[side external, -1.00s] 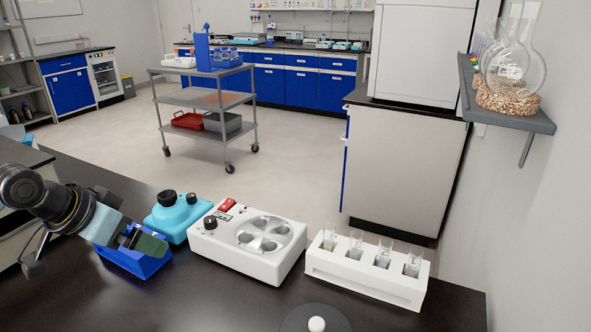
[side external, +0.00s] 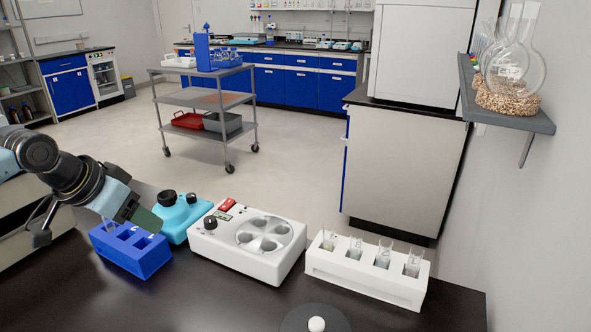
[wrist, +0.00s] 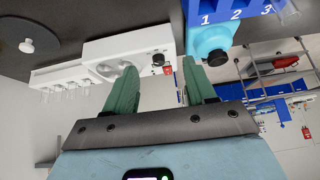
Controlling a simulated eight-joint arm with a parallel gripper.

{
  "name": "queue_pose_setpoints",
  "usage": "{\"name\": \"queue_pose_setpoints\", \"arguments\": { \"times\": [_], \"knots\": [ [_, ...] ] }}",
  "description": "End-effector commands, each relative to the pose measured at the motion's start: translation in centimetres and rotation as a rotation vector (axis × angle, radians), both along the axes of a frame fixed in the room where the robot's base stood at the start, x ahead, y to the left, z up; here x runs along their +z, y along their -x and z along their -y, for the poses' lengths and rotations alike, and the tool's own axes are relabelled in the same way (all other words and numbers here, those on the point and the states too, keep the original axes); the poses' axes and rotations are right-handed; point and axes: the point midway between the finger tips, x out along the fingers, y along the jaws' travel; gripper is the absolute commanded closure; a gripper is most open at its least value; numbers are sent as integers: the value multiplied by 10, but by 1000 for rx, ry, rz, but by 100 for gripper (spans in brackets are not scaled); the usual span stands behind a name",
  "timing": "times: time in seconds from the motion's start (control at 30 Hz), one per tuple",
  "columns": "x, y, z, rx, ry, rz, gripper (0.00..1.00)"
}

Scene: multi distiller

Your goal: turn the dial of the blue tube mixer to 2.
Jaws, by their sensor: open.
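The blue tube mixer (side external: 184,222) is the light blue device behind the blue rack, left of the white centrifuge. It has a black round top (side external: 167,198) and a small dark knob (side external: 191,198), whose setting is too small to read. In the wrist view the mixer (wrist: 208,38) shows at upper right with a black round part (wrist: 217,57) facing me. My gripper (side external: 146,220) hangs above the rear of the blue rack, just left of the mixer. In the wrist view my gripper (wrist: 160,66) has its green fingers wide apart with nothing between them.
The blue rack (side external: 140,260) has numbered slots and a clear tube (side external: 109,227) in its left slot. The white centrifuge (side external: 235,260) with a black dial (side external: 210,223) stands right of the mixer, then a white rack (side external: 350,285) with several tubes.

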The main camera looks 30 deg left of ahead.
Motion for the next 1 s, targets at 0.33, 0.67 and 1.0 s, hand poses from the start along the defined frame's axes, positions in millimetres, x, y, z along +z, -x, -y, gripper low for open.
{"name": "queue_pose_setpoints", "arguments": {
  "times": [0.33,0.67,1.0],
  "knots": [
    [57,-82,-25,-35,-34,-163,46],
    [70,-156,-58,-82,-41,-316,46],
    [45,-211,-96,-140,-24,-468,46]
  ]
}}
